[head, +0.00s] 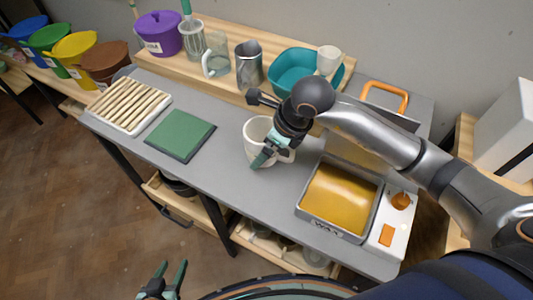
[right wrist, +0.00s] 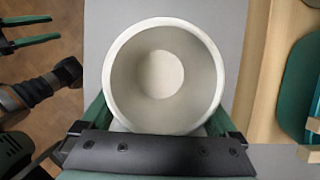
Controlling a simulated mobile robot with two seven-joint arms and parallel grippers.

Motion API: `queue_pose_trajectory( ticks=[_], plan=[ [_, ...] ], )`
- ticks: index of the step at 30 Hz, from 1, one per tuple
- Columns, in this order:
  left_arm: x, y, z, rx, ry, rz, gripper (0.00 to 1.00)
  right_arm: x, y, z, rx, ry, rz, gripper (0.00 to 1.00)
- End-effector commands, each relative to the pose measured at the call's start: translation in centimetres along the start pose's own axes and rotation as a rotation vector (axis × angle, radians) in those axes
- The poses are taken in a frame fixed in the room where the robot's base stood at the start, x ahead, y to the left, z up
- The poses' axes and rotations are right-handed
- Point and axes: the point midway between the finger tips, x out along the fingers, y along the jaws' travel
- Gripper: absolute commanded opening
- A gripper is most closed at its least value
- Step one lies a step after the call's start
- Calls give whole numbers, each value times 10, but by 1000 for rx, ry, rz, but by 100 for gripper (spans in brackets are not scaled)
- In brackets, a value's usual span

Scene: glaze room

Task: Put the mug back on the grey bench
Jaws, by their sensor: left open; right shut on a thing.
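A white mug (head: 254,134) is upright at the middle of the grey bench (head: 222,165). My right gripper (head: 270,150) reaches in from the right and is shut on it. In the right wrist view, the mug (right wrist: 118,75) shows from above, empty, between the green fingers of my right gripper (right wrist: 163,112). Whether its base touches the bench or hangs just above is hard to tell. My left gripper (head: 170,266) is open and empty, low in front of the bench; it also shows in the right wrist view (right wrist: 55,28).
A green mat (head: 180,135) and a ribbed rack (head: 130,105) lie left of the mug. A pan of yellow wax (head: 341,198) stands to the right. The wooden shelf behind holds a metal pitcher (head: 249,64), a teal basin (head: 287,76) and a pale cup (head: 329,58).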

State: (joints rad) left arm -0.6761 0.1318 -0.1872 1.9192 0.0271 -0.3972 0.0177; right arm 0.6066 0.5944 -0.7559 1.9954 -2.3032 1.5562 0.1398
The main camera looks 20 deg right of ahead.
Motion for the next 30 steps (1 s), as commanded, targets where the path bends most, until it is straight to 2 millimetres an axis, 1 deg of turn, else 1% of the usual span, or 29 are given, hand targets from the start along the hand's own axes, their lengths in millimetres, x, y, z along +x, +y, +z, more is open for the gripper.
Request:
queue_pose_trajectory(
  ticks=[4, 10, 17, 21, 22, 23, 24, 30],
  plan=[
    [0, 0, 1, 0, -3, -1, 50, 9, -6, -1, 1, -1, 0, 9],
    [-2, -1, -1, 0, -3, -2, 50, 34, -5, -11, 2, 0, 2, 9],
    [-2, -2, 0, 0, -1, -4, 50, 36, -6, -12, 0, -2, -1, 9],
    [1, -2, 4, 0, -3, -3, 50, 40, -6, -14, 0, -2, -1, 9],
    [1, -2, 3, 0, -5, -3, 50, 40, -6, -14, 0, 0, 0, 96],
    [0, -1, 3, 0, -7, -3, 50, 39, -6, -14, 0, 0, 0, 99],
    [0, -1, 3, 0, -8, -3, 50, 39, -6, -14, 0, 0, 0, 100],
    [0, -1, 3, 0, -9, -2, 50, 38, -6, -14, 0, 0, 0, 100]
  ],
)
